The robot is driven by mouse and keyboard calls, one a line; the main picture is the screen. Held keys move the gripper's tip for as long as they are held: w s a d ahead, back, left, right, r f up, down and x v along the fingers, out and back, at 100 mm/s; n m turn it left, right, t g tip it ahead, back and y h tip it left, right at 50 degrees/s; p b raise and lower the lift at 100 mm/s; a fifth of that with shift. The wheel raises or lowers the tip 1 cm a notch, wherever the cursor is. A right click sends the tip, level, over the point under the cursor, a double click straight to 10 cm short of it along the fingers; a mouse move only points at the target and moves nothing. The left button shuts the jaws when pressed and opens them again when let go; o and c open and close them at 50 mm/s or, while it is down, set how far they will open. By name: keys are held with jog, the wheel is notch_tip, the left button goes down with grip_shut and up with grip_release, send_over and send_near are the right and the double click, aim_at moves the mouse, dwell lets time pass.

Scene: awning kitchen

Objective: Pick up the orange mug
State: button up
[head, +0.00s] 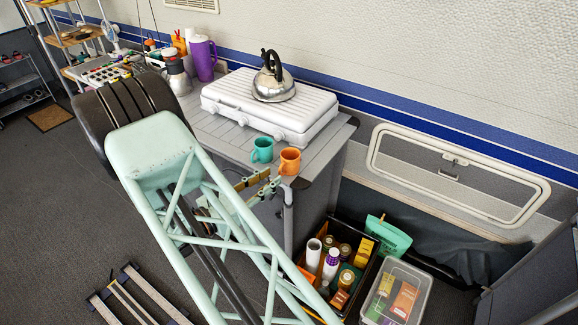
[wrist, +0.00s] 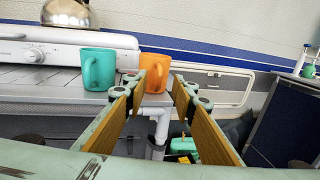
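The orange mug (head: 289,161) stands upright at the front right corner of the grey cabinet top (head: 222,133). In the head view my gripper (head: 258,184) is in front of the cabinet, near the mugs and partly behind my arm.
A white stove case (head: 262,105) with a kettle (head: 272,79) stands behind the mugs. A purple jug (head: 203,58) is at the back left. A crate of cans (head: 338,262) and a clear bin (head: 398,291) sit on the floor at right. The wall hatch (head: 455,172) is shut.

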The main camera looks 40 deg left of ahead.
aim_at(288, 165)
jog(key=shift+w, duration=0.1)
dwell(0.3)
jog(key=shift+w+d+b, duration=0.15)
jog(key=shift+w+b, duration=0.1)
jog(key=shift+w, duration=1.05)
jog(key=shift+w+d+b, duration=0.15)
jog(key=shift+w+b, duration=0.1)
jog(key=shift+w, duration=1)
grip_shut()
